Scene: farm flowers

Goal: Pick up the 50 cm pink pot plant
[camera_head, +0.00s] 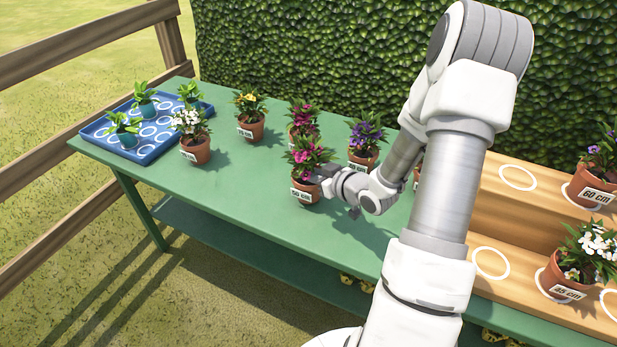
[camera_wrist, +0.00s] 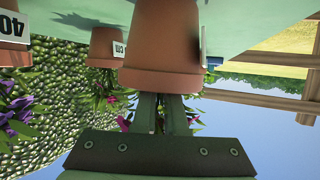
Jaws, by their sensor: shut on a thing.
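The pink-flowered plant (camera_head: 306,191) stands upright in a terracotta pot near the front middle of the green table, with a white label that reads 50 cm. My gripper (camera_head: 322,182) reaches it from the right and is shut on it at the pot's rim. In the wrist view, which is upside down, the fingers (camera_wrist: 161,114) meet the rim of the terracotta pot (camera_wrist: 160,40), and pink petals show beside them. The pot's base is cut off there. I cannot tell whether the pot touches the table.
Another pink plant (camera_head: 301,110) stands close behind. A purple plant (camera_head: 366,137) is to the right; yellow (camera_head: 249,106) and white (camera_head: 189,122) plants are to the left. A blue tray (camera_head: 152,153) holds green plants. Wooden steps (camera_head: 515,215) with white rings stand right. The table's front left is clear.

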